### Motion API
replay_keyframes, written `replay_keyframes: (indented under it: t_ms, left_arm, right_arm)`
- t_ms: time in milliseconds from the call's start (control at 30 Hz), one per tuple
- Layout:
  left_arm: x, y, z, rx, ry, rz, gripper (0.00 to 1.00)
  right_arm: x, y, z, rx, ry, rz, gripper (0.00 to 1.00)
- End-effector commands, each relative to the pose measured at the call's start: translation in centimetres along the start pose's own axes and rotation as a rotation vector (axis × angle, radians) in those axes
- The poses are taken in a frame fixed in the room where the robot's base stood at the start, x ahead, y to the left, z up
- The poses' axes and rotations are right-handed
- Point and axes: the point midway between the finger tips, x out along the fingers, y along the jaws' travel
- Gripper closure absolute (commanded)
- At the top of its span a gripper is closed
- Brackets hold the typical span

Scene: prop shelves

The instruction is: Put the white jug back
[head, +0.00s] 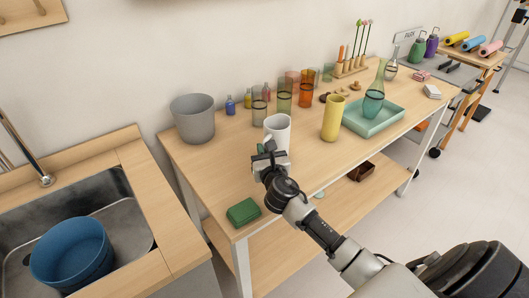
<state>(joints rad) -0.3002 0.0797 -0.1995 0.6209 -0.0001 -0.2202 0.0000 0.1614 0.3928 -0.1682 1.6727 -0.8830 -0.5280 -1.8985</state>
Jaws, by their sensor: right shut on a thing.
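The white jug (278,128) is a pale cylinder near the front left part of the wooden table (190,163), in the head view. My right gripper (266,160) is shut on it from the front, at its lower part. The gripper hides the jug's lower front, so I cannot tell whether its base touches the table. My left gripper is not in view.
A grey bucket (193,118) stands behind to the left and a yellow cylinder (333,118) to the right. A green box (243,212) lies at the front left corner. Coloured glasses (306,90) stand behind. A green tray (392,123) holds a vase (374,102).

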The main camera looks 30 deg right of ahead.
Motion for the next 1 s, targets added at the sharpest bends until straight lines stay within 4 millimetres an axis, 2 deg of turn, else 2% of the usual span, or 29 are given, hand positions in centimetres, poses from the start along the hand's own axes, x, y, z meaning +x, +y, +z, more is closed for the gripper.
replay_keyframes:
  t_ms: [300, 333, 500, 800, 867, 1000]
  left_arm:
    - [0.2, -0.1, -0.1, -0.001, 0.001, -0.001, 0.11]
    - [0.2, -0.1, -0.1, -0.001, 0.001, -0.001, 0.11]
    - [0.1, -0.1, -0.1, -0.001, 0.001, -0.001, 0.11]
    - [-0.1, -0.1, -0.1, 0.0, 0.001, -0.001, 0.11]
    - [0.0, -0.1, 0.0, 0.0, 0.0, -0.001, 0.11]
    - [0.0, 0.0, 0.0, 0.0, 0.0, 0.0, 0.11]
  right_arm:
    - [0.0, 0.0, -0.1, -0.001, -0.003, 0.0, 1.0]
    - [0.0, 0.0, -0.3, 0.0, 0.0, 0.0, 0.85]
    - [0.0, 0.0, -0.2, 0.0, 0.0, 0.0, 0.61]
    - [0.0, 0.0, 0.2, 0.0, -0.001, 0.0, 0.61]
    - [-0.5, 0.0, 0.0, 0.0, 0.0, 0.001, 0.61]
    - [-2.8, 0.0, 0.0, -0.001, 0.0, 0.002, 0.61]
